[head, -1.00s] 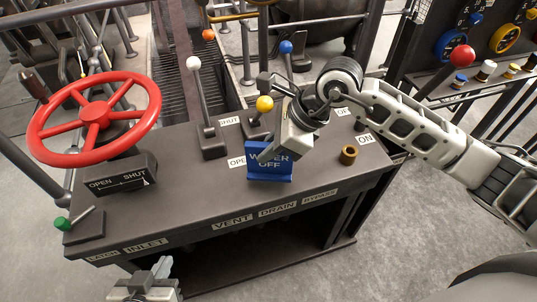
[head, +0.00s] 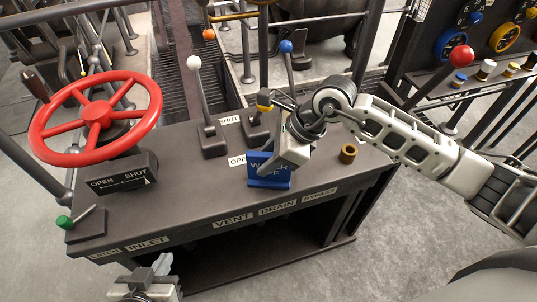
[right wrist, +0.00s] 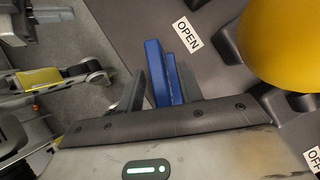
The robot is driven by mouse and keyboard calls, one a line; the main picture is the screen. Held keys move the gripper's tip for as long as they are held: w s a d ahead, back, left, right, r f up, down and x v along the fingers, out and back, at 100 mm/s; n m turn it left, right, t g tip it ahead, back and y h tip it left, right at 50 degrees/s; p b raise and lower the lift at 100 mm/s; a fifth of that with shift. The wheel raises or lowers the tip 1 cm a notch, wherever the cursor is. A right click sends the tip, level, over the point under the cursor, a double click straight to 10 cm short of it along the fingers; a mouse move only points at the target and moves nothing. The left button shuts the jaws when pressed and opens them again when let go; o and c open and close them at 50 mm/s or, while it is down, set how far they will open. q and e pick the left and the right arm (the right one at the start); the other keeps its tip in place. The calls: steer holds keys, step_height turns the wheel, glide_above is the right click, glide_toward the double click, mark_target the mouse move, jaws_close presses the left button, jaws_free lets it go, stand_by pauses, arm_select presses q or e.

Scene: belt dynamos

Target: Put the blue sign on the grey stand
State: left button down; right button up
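The blue sign (head: 266,178) stands on the top of the dark console, its white lettering partly covered by my right gripper (head: 283,160). In the right wrist view the sign (right wrist: 163,72) is seen edge-on between the two dark fingers (right wrist: 165,88). The fingers are close to its two sides; I cannot tell whether they press on it. My left gripper (head: 153,275) is low in front of the console, away from the sign, with nothing visible in it. I cannot pick out the grey stand with certainty.
A green-knobbed part (head: 63,222) is at the left corner. The console's front strip is clear.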

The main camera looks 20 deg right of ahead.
steer(key=v, duration=1.2)
steer(key=shift+b, duration=0.35)
